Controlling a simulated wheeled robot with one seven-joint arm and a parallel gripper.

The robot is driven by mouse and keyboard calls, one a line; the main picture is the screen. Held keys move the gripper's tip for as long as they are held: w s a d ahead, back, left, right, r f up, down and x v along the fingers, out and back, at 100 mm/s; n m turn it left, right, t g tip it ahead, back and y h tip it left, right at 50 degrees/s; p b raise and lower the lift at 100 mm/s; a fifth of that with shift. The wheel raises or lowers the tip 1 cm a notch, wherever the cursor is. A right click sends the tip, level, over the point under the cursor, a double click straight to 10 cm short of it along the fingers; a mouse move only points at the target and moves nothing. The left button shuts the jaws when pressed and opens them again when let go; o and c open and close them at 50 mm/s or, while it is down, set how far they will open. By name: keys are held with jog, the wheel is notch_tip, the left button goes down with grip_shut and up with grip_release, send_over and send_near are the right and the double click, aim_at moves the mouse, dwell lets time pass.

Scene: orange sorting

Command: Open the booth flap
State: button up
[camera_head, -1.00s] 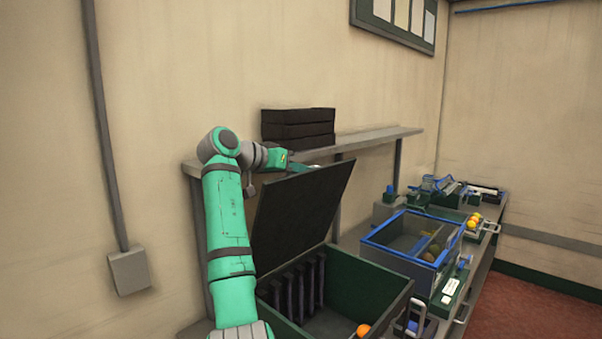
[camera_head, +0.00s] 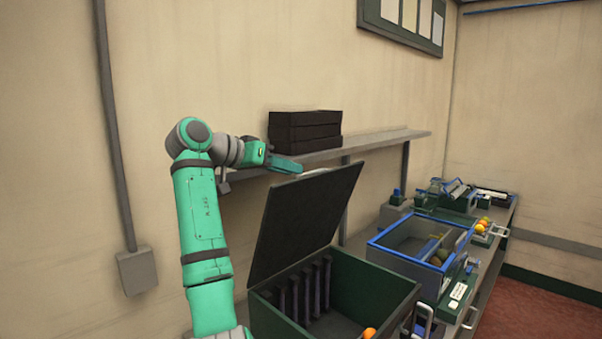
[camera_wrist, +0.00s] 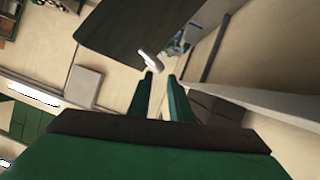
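The booth flap (camera_head: 308,218) is a dark panel hinged on the green booth box (camera_head: 375,290). It stands raised and leans back, leaving the box open. My gripper (camera_head: 297,165) is just above and left of the flap's top edge. In the wrist view, my gripper's two fingers (camera_wrist: 160,76) are apart with nothing between them. A pale handle (camera_wrist: 150,60) on the flap (camera_wrist: 135,28) lies just beyond the fingertips. Only a sliver of this handle shows in the head view, behind the flap's top edge.
A wall shelf (camera_head: 375,142) with stacked black trays (camera_head: 304,132) is behind the flap. An orange (camera_head: 369,333) sits at the box's front. A blue-rimmed clear bin (camera_head: 400,252) stands to the right on the bench. Wall conduit runs at the left.

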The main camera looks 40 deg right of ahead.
jog(key=shift+v, duration=1.35)
jog(key=shift+w, duration=0.15)
